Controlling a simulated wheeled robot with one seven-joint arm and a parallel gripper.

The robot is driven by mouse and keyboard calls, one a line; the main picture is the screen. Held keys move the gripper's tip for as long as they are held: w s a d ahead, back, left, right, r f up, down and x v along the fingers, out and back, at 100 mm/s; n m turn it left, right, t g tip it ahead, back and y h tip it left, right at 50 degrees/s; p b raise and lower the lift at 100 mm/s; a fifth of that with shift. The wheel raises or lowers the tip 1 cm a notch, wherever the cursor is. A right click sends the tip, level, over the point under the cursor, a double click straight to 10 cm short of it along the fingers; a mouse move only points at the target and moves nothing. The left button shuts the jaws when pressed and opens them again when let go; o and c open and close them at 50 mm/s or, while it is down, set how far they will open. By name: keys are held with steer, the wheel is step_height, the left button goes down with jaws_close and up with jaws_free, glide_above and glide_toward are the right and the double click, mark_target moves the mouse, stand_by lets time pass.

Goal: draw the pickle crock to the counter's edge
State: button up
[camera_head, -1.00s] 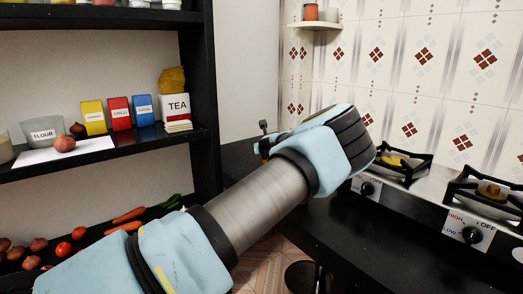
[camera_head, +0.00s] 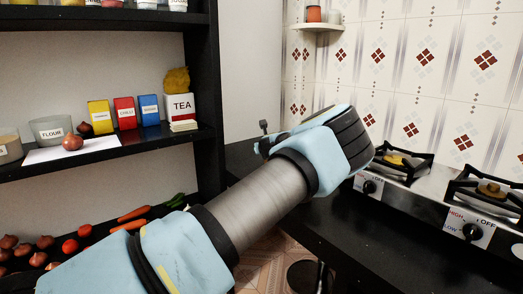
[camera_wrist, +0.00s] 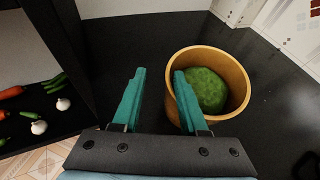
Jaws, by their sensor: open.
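The pickle crock (camera_wrist: 240,76) is a round tan-orange pot with a lumpy green mass (camera_wrist: 205,92) inside. It stands on the black counter (camera_wrist: 130,45), right of centre in the wrist view. My gripper (camera_wrist: 159,75) is open, with its two teal fingers apart and only dark counter showing between them. The right finger overlaps the crock's left rim and wall. I cannot tell whether that finger is inside the rim or touching it. The left finger is clear of the crock. In the head view my arm hides the crock and my fingers.
A black shelf (camera_head: 120,148) with boxes, a flour bowl (camera_head: 51,129) and vegetables stands at the left. A gas stove (camera_head: 440,205) lies at the right of the counter. The counter is bare left of the crock. A round stool (camera_head: 308,277) shows below.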

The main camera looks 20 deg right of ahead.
steer(key=shift+s+f, duration=0.15)
steer(key=shift+f, duration=0.1)
steer(key=b+v, duration=0.2)
steer(key=v, duration=0.8)
steer(key=shift+s+r+b, duration=0.25)
steer(key=shift+r+b, duration=0.05)
steer(key=shift+r, duration=0.05)
steer(key=shift+a, duration=0.1)
